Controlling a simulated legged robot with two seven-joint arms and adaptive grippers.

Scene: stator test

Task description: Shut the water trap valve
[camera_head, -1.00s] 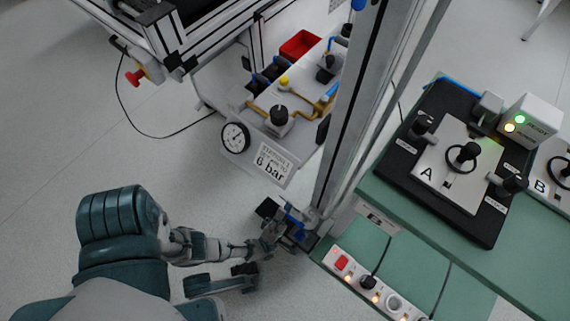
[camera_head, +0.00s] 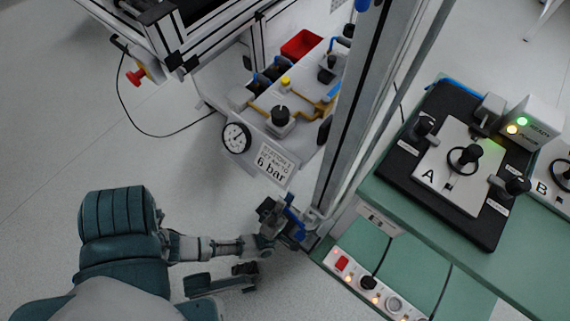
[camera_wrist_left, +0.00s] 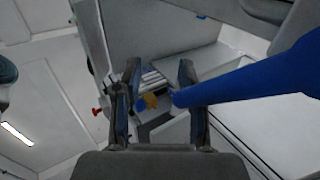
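The blue valve lever (camera_head: 294,214) is low by the foot of the metal column in the head view. My left gripper (camera_head: 275,222) is right beside it. In the left wrist view the lever (camera_wrist_left: 250,84) comes in large from the right edge, and its end overlaps the right finger. My left gripper (camera_wrist_left: 156,85) is open there, its two fingers well apart. I cannot tell whether the lever touches a finger. The valve body is mostly hidden behind my gripper and the column. My right gripper is not in view.
The metal column (camera_head: 350,120) rises close beside my left gripper. A white panel with a pressure gauge (camera_head: 236,138) and a 6 bar label (camera_head: 271,165) stands behind. Floor is clear to the left.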

